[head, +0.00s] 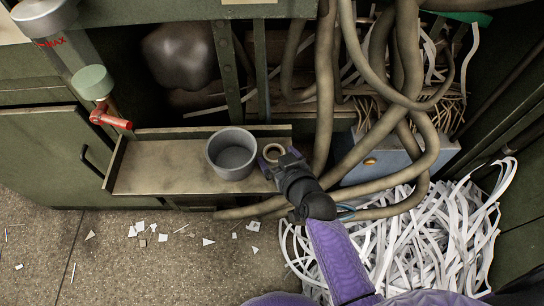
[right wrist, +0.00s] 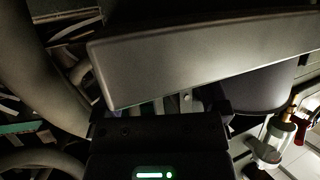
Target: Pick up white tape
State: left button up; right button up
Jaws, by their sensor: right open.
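A small ring-shaped roll, pale tan with a darker rim (head: 273,152), sits at the right end of the narrow shelf in the head view, beside the grey cup. It looks like the tape, though its colour is not clearly white. My right gripper (head: 279,163) is open right at the roll, its fingers over the near side. The frames do not show clear contact. In the right wrist view a broad grey bar (right wrist: 200,60) crosses in front of the open jaws, and I cannot make out the roll there. My left gripper is not in view.
The grey cup (head: 232,153) stands close left of the roll. The shelf (head: 160,172) is bare further left. Thick hoses (head: 408,60) hang at the right, close to my arm. White strips (head: 400,240) heap on the floor at the right. A red-handled valve (head: 110,121) is at the left.

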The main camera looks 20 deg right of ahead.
jog(key=shift+w+a+f, duration=0.1)
jog(key=shift+w+f, duration=0.4)
jog(key=shift+w, duration=0.05)
jog(key=shift+w+r, duration=0.15)
jog(key=shift+r, duration=0.05)
jog(key=c, duration=1)
